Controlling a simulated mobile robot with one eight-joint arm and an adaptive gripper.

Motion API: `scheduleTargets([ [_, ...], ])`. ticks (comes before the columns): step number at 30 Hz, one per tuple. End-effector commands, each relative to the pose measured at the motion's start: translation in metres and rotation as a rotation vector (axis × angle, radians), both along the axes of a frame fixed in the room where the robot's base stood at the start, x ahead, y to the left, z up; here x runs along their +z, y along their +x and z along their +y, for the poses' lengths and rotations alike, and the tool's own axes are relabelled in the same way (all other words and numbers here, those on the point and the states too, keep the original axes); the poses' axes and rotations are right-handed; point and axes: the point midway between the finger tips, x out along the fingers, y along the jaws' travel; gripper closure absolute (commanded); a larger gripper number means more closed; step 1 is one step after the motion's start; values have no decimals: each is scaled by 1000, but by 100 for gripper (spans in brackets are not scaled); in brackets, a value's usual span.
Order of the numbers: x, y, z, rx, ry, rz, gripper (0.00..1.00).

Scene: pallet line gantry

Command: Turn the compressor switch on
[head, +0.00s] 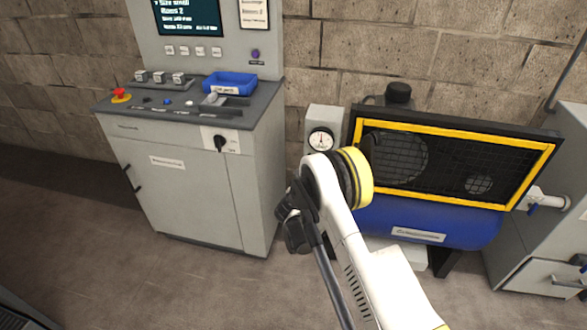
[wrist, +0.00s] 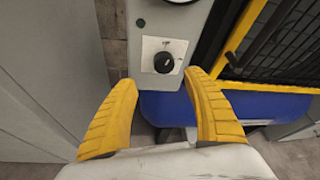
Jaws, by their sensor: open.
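In the wrist view, a black rotary knob (wrist: 164,62) sits on a white plate on the grey box, beside the yellow frame. My gripper (wrist: 159,78) is open and empty, its two yellow fingers pointing toward the box. The knob appears between and beyond the fingertips, with no visible contact. In the head view my arm hides the knob and the fingers cannot be made out.
A grey console (head: 190,185) with a screen, buttons, a red emergency stop (head: 121,94), a blue tray (head: 230,82) and another black rotary switch (head: 220,143) stands left. A grey cabinet (head: 535,255) with a pipe valve stands right. The floor before the console is clear.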

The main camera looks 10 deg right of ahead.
Motion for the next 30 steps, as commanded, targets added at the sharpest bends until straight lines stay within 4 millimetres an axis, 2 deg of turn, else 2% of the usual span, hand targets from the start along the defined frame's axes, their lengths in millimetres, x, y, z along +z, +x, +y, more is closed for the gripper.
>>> scheduleTargets([
  [9, -25, 50, -24, -2, 6, -1, 41],
  [15, -35, 76, -36, 0, 5, -2, 41],
  [21, -37, 86, -40, 0, 7, -2, 41],
  [28, -36, 86, -40, 1, 8, -2, 41],
  [29, -36, 86, -40, 1, 8, -2, 49],
  [30, -36, 86, -40, 1, 8, -2, 61],
])
